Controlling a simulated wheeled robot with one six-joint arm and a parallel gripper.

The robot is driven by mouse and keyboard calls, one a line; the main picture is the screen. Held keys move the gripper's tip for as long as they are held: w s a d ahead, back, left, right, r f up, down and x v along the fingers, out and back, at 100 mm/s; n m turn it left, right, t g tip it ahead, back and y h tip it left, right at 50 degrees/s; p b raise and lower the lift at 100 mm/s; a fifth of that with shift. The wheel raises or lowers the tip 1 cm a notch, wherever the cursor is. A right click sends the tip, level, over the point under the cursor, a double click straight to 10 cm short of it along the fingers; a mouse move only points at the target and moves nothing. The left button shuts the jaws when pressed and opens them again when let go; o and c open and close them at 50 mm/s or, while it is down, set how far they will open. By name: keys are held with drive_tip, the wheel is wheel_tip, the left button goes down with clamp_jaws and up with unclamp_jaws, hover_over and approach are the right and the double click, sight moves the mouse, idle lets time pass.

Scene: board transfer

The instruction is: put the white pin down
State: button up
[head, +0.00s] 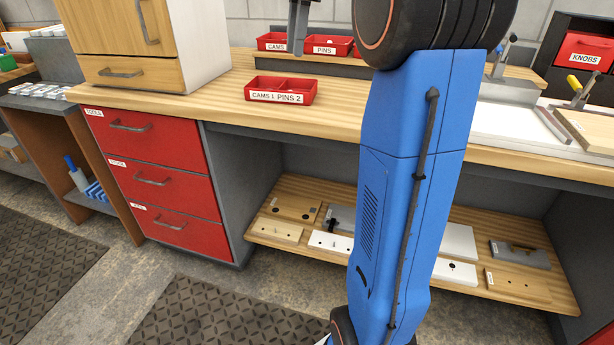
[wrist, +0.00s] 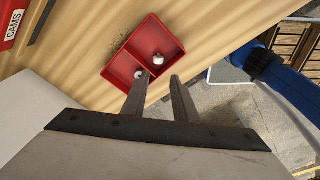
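My gripper (wrist: 159,78) is open, with a clear gap between its two fingers and nothing visibly held. In the head view its grey end (head: 298,28) hangs above the two-part red tray (head: 281,98) labelled CAMS 1 and PINS 2. The wrist view shows the same tray (wrist: 125,67) just beyond the fingertips. A small white piece (wrist: 158,61), which looks like the white pin, is in its upper-right compartment. Another small pale piece (wrist: 139,74) is in the lower-left compartment, partly hidden by the left fingertip. The pieces are too small to tell their exact shape.
More red bins (head: 325,45) labelled CAMS and PINS stand behind on a raised shelf. A wooden cabinet (head: 145,45) stands to the left. The wooden bench (head: 215,100) is clear around the tray. Boards lie on the lower shelf (head: 330,262).

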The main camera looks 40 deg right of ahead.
drive_tip(key=s+a+f+m+t, duration=0.1)
drive_tip(key=s+a+f+m, duration=0.4)
drive_tip(key=s+f, duration=0.4)
drive_tip(key=s+a+f+m+t+h, duration=0.1)
drive_tip(key=s+a+f+m+t, duration=0.1)
drive_tip(key=s+a+f+m, duration=0.3)
drive_tip(key=s+a+f+m+t, duration=0.1)
drive_tip(key=s+a+f+m, duration=0.4)
drive_tip(key=s+f, duration=0.9)
drive_tip(key=shift+s+a+m+h, duration=0.3)
drive_tip(key=shift+s+a+m, duration=0.1)
drive_tip(key=shift+s+a, duration=0.3)
drive_tip(key=shift+w+r, duration=0.1)
